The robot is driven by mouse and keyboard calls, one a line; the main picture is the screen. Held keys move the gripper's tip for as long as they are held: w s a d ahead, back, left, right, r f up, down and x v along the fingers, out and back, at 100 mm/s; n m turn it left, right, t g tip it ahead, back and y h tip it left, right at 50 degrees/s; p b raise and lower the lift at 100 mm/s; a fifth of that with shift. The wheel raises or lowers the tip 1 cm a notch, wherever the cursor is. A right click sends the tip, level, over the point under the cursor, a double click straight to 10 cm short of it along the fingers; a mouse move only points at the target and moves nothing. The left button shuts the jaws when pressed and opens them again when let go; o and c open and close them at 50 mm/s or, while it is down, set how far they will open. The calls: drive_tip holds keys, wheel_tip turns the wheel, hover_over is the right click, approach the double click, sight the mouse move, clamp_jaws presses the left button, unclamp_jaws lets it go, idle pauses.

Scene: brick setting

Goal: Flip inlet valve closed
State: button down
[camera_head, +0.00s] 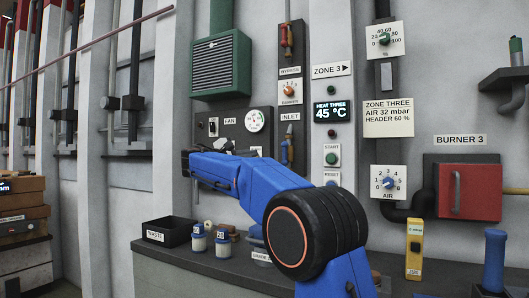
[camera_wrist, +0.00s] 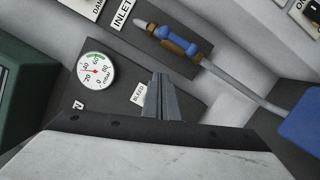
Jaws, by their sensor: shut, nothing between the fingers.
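The inlet valve (camera_head: 286,152) is a small blue and brass fitting on a grey pipe, below the INLET label (camera_head: 290,117) on a dark wall strip. In the wrist view the valve (camera_wrist: 180,42) lies on its pipe at upper right of my fingers, with the INLET label (camera_wrist: 122,14) to its left. Its blue part seems to run roughly along the pipe, but I cannot tell its exact position. My gripper (camera_wrist: 160,76) is shut and empty, apart from the valve. In the head view my blue wrist hides most of the fingers.
A round gauge (camera_wrist: 96,71) and a BLEED label (camera_wrist: 138,94) are near my fingers. The fan panel (camera_head: 233,127) is left of the valve, and the heat display (camera_head: 332,112) is right of it.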

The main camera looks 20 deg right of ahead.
sight(285, 153)
drive_tip(key=w+d+r, duration=0.1)
drive_tip(key=d+r, duration=0.1)
drive_tip(key=d, duration=0.9)
drive_tip(key=shift+r, duration=0.15)
